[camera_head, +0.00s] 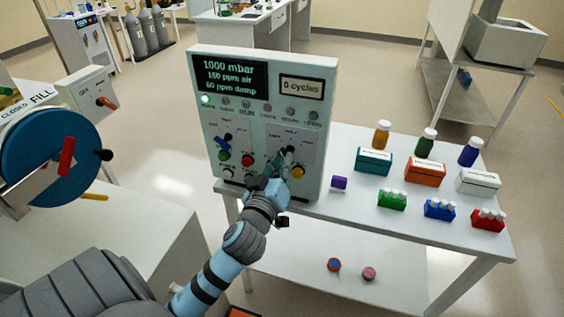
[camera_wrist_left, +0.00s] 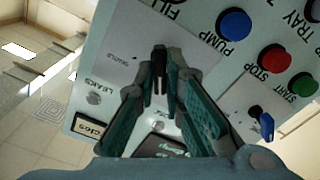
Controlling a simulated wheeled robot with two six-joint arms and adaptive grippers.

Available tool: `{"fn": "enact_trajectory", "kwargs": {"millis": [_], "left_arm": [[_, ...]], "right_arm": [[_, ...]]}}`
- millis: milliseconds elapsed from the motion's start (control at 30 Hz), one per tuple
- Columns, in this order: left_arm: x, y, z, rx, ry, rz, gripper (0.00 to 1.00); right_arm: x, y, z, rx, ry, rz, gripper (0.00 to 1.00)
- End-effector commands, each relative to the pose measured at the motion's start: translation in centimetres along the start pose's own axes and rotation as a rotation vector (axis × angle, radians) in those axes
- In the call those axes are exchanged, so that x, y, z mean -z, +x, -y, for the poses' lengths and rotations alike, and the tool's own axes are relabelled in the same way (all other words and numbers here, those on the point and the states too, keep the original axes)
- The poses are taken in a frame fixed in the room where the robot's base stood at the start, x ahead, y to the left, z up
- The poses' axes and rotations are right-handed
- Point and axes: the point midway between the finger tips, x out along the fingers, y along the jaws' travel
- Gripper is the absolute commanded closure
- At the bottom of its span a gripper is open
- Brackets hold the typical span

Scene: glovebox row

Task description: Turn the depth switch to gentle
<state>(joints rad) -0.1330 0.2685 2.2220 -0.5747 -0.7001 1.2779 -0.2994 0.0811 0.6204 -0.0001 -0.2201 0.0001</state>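The grey control panel (camera_head: 208,110) stands upright on the table's left end. On its right-hand plate is a black switch handle (camera_head: 290,150), which I take for the depth switch; its labels are too small to read surely. My left gripper (camera_head: 281,160) is at this plate. In the left wrist view its two teal fingers (camera_wrist_left: 160,80) converge with their tips on either side of the black handle (camera_wrist_left: 160,58), apparently closed on it. The wrist and fingers hide part of the plate. My right gripper is not in view.
A blue-handled switch (camera_head: 224,140) is on the panel's left plate. A red button (camera_head: 247,160), a green button (camera_head: 224,155) and a yellow button (camera_head: 297,172) sit below the plates. Bottles and boxes, including a teal box (camera_head: 374,162), stand on the table to the right.

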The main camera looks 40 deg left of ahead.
Motion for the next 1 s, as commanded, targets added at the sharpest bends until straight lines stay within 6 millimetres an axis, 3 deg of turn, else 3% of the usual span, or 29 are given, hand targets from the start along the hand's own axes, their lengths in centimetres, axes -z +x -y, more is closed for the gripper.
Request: {"fn": "enact_trajectory", "kwargs": {"millis": [200,400,600,633,733,1000], "left_arm": [[0.1,0.0,0.0,0.001,0.019,0.000,1.00],[0.1,0.0,-0.1,0.002,0.215,0.000,1.00],[0.0,0.0,0.0,0.001,0.216,-0.001,1.00],[0.0,0.0,0.0,0.001,0.216,-0.001,0.87],[0.0,0.0,0.0,0.001,0.215,-0.001,0.71],[0.0,0.0,-0.1,0.000,0.214,0.000,0.70]], "right_arm": [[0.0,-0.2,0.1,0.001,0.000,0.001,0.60],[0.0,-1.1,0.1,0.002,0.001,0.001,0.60],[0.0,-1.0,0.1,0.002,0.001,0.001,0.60],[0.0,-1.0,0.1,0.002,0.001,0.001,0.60],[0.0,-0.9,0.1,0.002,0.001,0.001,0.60],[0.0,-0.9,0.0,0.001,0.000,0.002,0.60]]}}
